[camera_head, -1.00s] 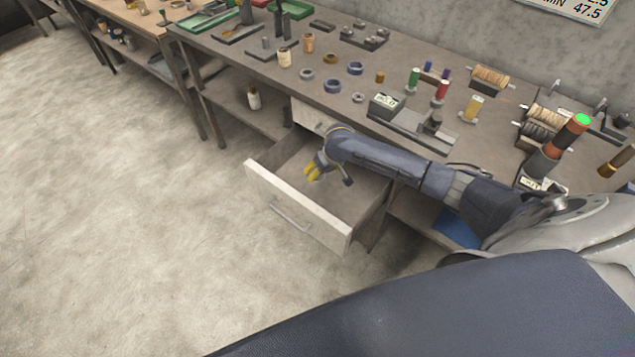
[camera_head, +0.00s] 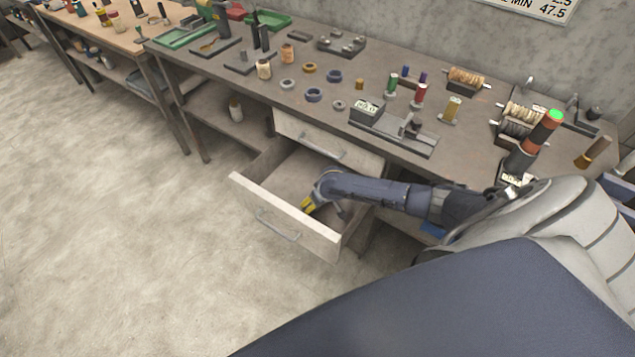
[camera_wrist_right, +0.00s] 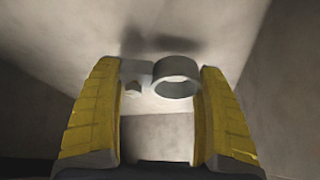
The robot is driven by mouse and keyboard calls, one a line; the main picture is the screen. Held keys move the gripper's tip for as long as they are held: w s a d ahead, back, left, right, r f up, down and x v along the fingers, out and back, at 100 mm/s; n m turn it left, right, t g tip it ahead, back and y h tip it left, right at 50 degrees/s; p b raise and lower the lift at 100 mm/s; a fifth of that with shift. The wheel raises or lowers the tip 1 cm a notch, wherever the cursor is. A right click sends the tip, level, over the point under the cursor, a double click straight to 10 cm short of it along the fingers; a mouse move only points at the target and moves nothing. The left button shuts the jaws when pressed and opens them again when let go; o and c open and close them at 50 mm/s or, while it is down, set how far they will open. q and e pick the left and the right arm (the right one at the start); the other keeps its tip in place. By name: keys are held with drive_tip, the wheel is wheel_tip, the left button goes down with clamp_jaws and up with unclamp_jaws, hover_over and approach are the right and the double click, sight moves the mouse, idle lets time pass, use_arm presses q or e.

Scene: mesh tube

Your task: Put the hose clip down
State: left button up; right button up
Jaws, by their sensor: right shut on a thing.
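The hose clip (camera_wrist_right: 177,78) is a grey ring with a small block (camera_wrist_right: 133,82) at its left side, seen in the right wrist view. My right gripper (camera_head: 308,205) has yellow fingers and reaches into the open drawer (camera_head: 285,217); in the wrist view (camera_wrist_right: 160,105) the clip sits between its two fingers. A dark shadow lies on the pale surface beyond the clip. In the head view the clip is too small or hidden to make out. My left gripper is not in view.
The drawer's walls (camera_wrist_right: 262,75) rise around the gripper, and a closed drawer (camera_head: 318,143) is beside it under the bench. The bench top (camera_head: 255,95) holds spools, several rings and a grey fixture (camera_head: 395,125). The drawer floor I can see looks bare.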

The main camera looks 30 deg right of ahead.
drive_tip(key=shift+f, duration=1.75)
drive_tip(key=shift+f, duration=0.1)
drive_tip(key=o, duration=1.4)
drive_tip(key=shift+v, duration=3.9)
